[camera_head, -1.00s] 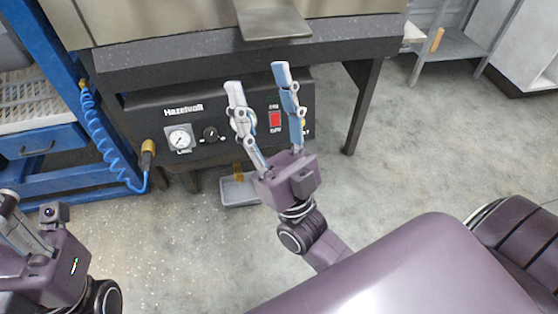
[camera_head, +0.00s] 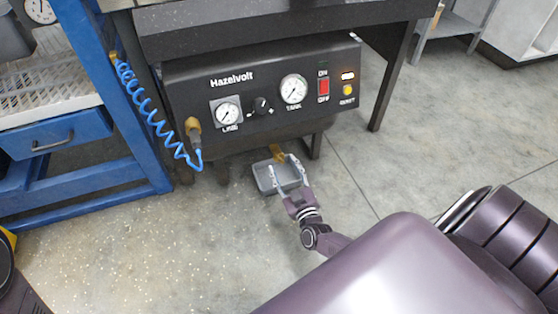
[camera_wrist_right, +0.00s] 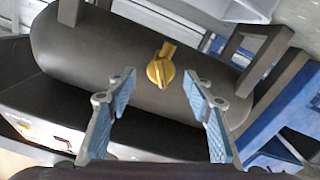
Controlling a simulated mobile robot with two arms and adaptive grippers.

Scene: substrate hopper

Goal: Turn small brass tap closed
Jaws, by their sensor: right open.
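The small brass tap (camera_wrist_right: 162,68) shows in the right wrist view on the underside of a dark cylindrical tank (camera_wrist_right: 100,55). My right gripper (camera_head: 283,166) reaches low under the panel, by the tap. In the right wrist view its two blue-padded fingers (camera_wrist_right: 159,82) are spread and empty, with the tap just beyond and between their tips. I cannot tell any contact. My left gripper is out of view.
The black panel (camera_head: 262,85) with gauges, a knob and a red switch overhangs the right gripper. The grey tray (camera_head: 264,182) sits on the floor below. A coiled blue hose (camera_head: 150,115) hangs at left, beside a blue cart (camera_head: 100,175). Open floor lies in front.

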